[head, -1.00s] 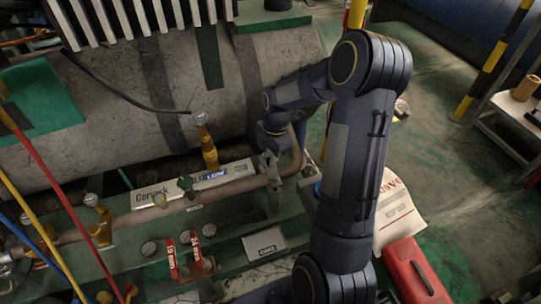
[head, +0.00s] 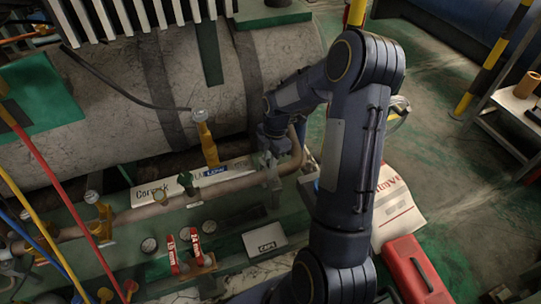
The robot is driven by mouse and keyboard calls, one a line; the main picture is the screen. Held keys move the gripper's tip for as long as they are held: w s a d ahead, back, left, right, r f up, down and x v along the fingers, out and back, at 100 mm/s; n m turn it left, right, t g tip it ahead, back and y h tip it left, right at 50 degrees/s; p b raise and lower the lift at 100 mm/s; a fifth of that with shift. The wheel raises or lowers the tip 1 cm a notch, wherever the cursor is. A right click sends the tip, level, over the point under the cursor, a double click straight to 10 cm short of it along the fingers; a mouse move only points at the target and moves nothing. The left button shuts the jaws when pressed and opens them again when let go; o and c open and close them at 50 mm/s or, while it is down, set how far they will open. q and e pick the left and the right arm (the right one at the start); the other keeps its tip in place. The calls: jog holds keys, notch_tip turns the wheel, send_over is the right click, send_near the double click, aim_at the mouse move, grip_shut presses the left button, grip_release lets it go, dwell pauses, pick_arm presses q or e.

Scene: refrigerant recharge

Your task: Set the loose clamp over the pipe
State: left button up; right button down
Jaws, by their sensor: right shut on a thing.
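The copper-brown pipe (head: 232,187) runs across the front of the big grey tank and bends upward at its right end. My right gripper (head: 271,181) reaches down from the right arm to the pipe near that bend. It is shut on a small grey piece, likely the loose clamp, whose outline is hard to make out against the fingers. I cannot tell whether the clamp sits around the pipe or only beside it. My left gripper is not in view.
A yellow-handled valve (head: 206,143) stands left of my right gripper. A box marked CAPS (head: 265,241), red-labelled parts (head: 171,254) and round gauges lie in front of the pipe. A red case (head: 415,270) and a printed bag (head: 396,208) stand at the right.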

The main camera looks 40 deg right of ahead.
jog(key=shift+f, duration=0.6)
jog(key=c, duration=1.2)
grip_release()
jog(key=shift+r, duration=3.5)
